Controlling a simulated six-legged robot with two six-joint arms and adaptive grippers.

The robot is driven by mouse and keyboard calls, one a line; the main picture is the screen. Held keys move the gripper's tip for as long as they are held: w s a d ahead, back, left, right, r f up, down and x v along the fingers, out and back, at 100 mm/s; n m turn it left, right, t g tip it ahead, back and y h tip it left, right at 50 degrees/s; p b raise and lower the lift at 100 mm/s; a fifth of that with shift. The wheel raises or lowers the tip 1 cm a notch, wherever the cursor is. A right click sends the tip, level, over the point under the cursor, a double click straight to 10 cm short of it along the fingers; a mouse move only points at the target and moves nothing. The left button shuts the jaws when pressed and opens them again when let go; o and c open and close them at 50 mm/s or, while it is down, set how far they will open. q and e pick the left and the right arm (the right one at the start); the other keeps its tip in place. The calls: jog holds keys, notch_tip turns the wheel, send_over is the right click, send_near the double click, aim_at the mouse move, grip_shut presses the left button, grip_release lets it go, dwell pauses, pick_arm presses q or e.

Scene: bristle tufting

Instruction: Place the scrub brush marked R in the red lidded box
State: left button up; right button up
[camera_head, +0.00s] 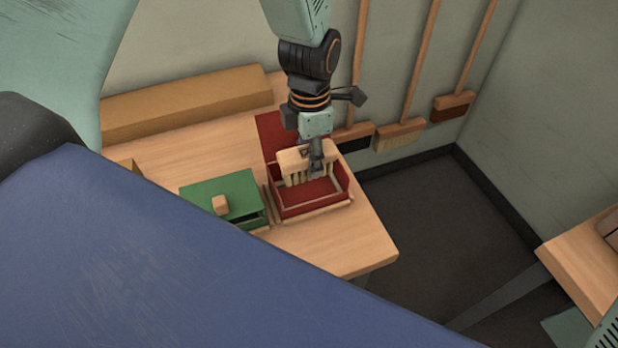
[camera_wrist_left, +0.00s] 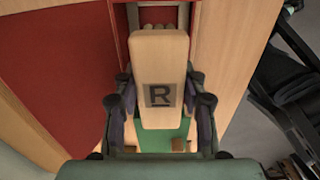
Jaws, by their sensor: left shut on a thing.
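The scrub brush (camera_head: 306,160) has a pale wooden block and pale bristle tufts. In the left wrist view its block (camera_wrist_left: 158,60) shows a dark letter R on top. My left gripper (camera_head: 316,160) is shut on the brush and points down over the red box. The red box (camera_head: 309,209) stands open on the table, its red lid (camera_head: 272,130) raised at the back. The brush is at the box's opening, bristles down. I cannot tell whether the bristles touch the box floor. My right gripper is not in view.
A green lidded box (camera_head: 217,188) with a wooden knob stands just left of the red box. A long wooden block (camera_head: 187,103) lies at the table's back. Several long-handled brooms (camera_head: 400,133) lean on the wall to the right. The table's front right (camera_head: 345,245) is clear.

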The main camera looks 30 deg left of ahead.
pick_arm(q)
jog(key=shift+d+f, duration=0.35)
jog(key=shift+f, duration=0.75)
jog(key=shift+w+a+f, duration=0.15)
jog(key=shift+a+f, duration=0.5)
jog(key=shift+f, duration=0.25)
notch_tip(320, 180, down, 2)
jog(key=shift+f+b, duration=0.1)
jog(key=shift+b, duration=0.3)
jog(key=shift+d, duration=0.55)
jog(key=shift+a+f, duration=0.15)
jog(key=shift+a, duration=0.1)
jog(key=o, duration=0.9)
jog(key=shift+a+f, duration=0.1)
jog(key=shift+a, duration=0.15)
jog(key=shift+o, duration=0.2)
jog(key=shift+d, duration=0.35)
jog(key=shift+a+r, duration=0.15)
jog(key=shift+r, duration=0.3)
notch_tip(320, 180, up, 10)
jog(key=shift+r+p, duration=0.25)
jog(key=shift+p, duration=0.65)
jog(key=shift+a+r, duration=0.1)
jog(key=shift+r, duration=0.4)
